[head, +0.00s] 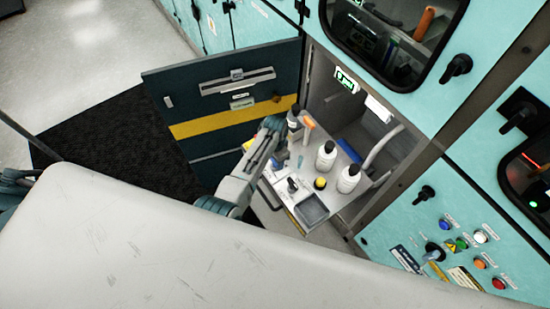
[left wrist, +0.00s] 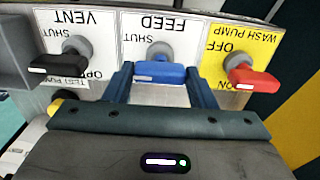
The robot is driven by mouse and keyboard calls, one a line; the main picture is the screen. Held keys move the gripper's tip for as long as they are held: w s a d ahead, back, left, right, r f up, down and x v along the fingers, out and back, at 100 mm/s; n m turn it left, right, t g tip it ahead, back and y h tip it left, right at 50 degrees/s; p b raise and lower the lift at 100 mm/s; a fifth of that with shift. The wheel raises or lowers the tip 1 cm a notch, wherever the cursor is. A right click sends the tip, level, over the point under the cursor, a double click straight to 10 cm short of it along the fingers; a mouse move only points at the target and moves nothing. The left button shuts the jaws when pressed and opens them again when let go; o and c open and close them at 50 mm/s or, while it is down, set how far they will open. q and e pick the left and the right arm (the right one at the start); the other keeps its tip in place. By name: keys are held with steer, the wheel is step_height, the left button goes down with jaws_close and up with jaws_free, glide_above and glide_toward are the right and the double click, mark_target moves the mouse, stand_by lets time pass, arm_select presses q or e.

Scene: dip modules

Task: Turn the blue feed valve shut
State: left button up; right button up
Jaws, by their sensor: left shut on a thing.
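The blue feed valve handle (left wrist: 158,74) sits under an upside-down FEED label in the left wrist view, lying crosswise. A SHUT mark is at its upper left; other marks by it are hidden. My left gripper (left wrist: 160,88) is shut on this handle, with one blue finger at each end of it. In the head view my left gripper (head: 279,163) reaches down to the left side of the white pull-out shelf (head: 340,200); the blue handle cannot be made out there. My right gripper is not in view.
A black vent handle (left wrist: 58,66) and a red wash pump handle (left wrist: 252,78) flank the feed valve closely. Several bottles, one a white bottle (head: 348,178), stand on the shelf. An open dark door (head: 222,85) with a yellow stripe stands at the left.

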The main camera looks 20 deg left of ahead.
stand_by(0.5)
arm_select(q)
steer(key=o, duration=1)
steer(key=shift+r, duration=0.1)
steer(key=shift+r+b, duration=1.15)
steer(key=shift+r, duration=4.2)
